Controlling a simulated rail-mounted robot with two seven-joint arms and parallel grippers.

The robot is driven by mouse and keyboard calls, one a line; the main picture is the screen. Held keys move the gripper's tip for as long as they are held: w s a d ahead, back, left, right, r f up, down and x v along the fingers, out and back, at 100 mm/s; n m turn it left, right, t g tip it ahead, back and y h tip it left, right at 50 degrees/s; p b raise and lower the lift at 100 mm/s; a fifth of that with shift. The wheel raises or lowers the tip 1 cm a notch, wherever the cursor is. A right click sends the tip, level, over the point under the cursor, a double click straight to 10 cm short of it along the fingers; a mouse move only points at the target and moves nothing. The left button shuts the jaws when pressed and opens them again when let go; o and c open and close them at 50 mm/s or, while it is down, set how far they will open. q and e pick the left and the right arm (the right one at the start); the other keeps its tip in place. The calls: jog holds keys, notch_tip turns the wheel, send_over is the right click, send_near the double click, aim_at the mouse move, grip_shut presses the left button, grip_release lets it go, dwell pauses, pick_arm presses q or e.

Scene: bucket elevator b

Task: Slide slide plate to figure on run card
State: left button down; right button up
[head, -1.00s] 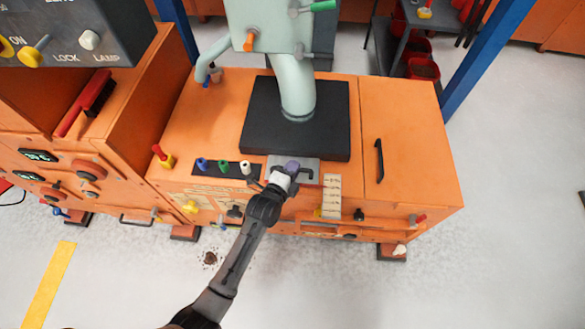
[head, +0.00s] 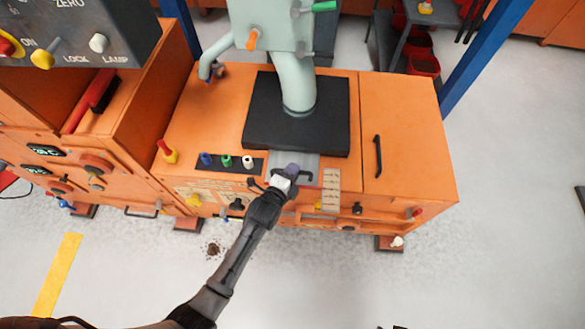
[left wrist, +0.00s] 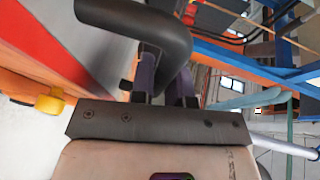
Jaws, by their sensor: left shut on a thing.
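The slide plate (head: 306,162) is a grey metal plate that sticks out from under the black base at the front of the orange cabinet. In the left wrist view the gripper's purple-grey fingers (left wrist: 165,80) are partly covered by a dark curved bar. I cannot make out a run card for certain.
Blue, green and white knobs (head: 227,161) sit on a dark strip left of the plate. A red-and-yellow lever (head: 167,151) stands farther left. A black handle (head: 378,159) is on the right lid. The pale green pipe (head: 297,85) rises from the black base (head: 260,125).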

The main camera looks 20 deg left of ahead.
pick_arm(q)
jog(key=c, duration=1.1)
grip_release()
jog(key=shift+w, duration=0.1)
jog(key=shift+s+r+p, duration=0.2)
jog(key=shift+s+p, duration=0.15)
jog(key=shift+s, duration=0.15)
jog(key=shift+p+v, duration=2.45)
jog(key=shift+v, duration=4)
jog(key=shift+f, duration=0.15)
